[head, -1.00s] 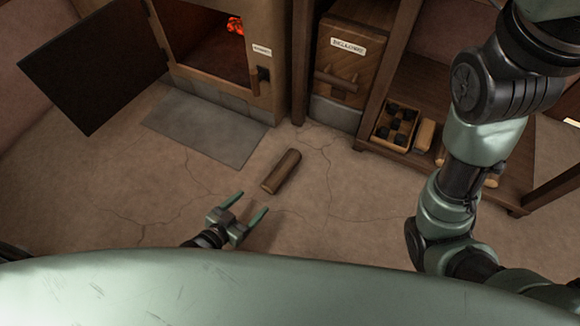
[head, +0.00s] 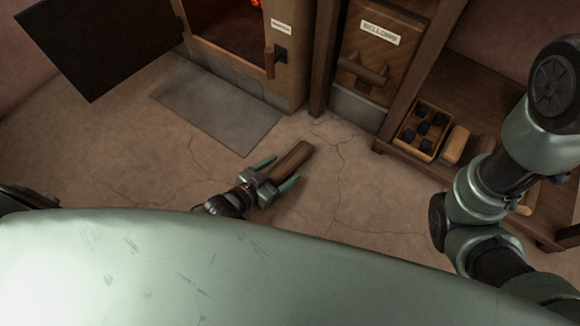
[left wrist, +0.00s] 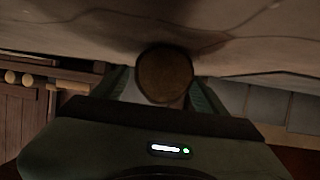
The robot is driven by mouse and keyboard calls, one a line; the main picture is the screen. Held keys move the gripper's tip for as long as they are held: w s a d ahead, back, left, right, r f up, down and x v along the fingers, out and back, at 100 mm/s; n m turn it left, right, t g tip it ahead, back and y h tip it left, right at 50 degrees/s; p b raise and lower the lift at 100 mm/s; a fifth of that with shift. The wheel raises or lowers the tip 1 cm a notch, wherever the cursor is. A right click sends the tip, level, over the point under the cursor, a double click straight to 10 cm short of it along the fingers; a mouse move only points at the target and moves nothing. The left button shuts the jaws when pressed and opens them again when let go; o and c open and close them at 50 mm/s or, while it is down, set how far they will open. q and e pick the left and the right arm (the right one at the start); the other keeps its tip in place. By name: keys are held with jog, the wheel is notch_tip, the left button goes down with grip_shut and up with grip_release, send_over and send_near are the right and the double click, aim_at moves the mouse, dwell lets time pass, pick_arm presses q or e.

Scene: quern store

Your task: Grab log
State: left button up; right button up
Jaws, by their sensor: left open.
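The log (head: 293,159) is a short brown cylinder lying on the floor in the head view. My left gripper (head: 276,174) is open, with its green fingers on either side of the log's near end. In the left wrist view the log's round end (left wrist: 164,75) shows between the two fingers of my left gripper (left wrist: 165,97). I cannot tell whether either finger touches it. My right arm shows at the right of the head view, but its gripper is not clearly seen.
An open firebox (head: 226,28) with glowing embers and a dark swung-out door (head: 100,45) stands at the back left. A grey floor slab (head: 215,108) lies before it. A bellows box (head: 385,45) and a shelf with a tray of dark lumps (head: 428,152) stand to the right.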

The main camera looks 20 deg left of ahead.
pick_arm(q)
jog(key=shift+b+x, duration=0.3)
jog(key=shift+x, duration=0.7)
jog(key=shift+r, duration=0.1)
jog(key=c, duration=1.5)
grip_shut()
jog(key=shift+r, duration=0.15)
